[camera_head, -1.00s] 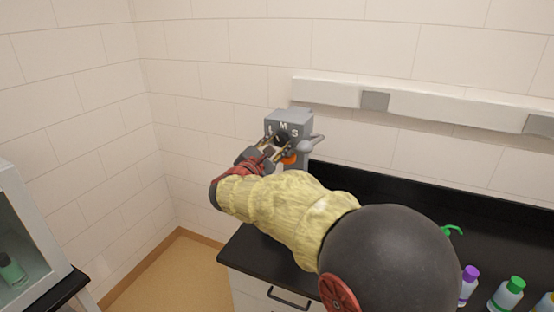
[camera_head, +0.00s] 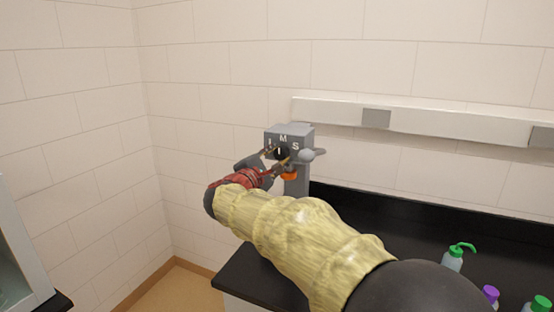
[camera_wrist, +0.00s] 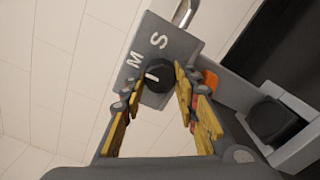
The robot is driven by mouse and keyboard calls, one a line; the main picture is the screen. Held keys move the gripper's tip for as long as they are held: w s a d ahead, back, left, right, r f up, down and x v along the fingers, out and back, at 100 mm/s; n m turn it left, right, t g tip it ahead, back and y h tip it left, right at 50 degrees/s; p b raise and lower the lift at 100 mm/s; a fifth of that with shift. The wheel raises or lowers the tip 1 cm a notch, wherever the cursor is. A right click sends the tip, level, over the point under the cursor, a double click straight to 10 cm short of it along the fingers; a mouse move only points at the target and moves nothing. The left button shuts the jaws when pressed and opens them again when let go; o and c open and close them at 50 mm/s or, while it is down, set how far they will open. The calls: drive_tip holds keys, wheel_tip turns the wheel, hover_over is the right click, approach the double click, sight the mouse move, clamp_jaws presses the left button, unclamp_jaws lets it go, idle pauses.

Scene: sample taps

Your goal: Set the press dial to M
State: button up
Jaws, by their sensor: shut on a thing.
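The grey press (camera_head: 303,138) stands at the end of the dark counter, and its face carries the letters M (camera_head: 283,139) and S (camera_head: 295,146) plus a partly covered letter at left. Its round black dial (camera_wrist: 160,72) has a short white mark. In the wrist view the mark lies on the dial's left side, below the M (camera_wrist: 135,58); exact alignment is hard to judge. My gripper (camera_wrist: 157,80) is shut on the dial, with a yellow-padded finger on each side. In the head view my gripper (camera_head: 278,156) covers part of the dial.
A grey lever or handle (camera_head: 310,154) is on the press's right side, with an orange part (camera_head: 289,176) below. Bottles with green (camera_head: 453,258) and purple (camera_head: 490,293) tops stand at right on the counter. A white wall rail (camera_head: 430,120) runs behind.

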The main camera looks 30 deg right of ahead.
drive_tip(key=o, duration=1.2)
drive_tip(key=shift+c, duration=0.2)
drive_tip(key=v, duration=1.2)
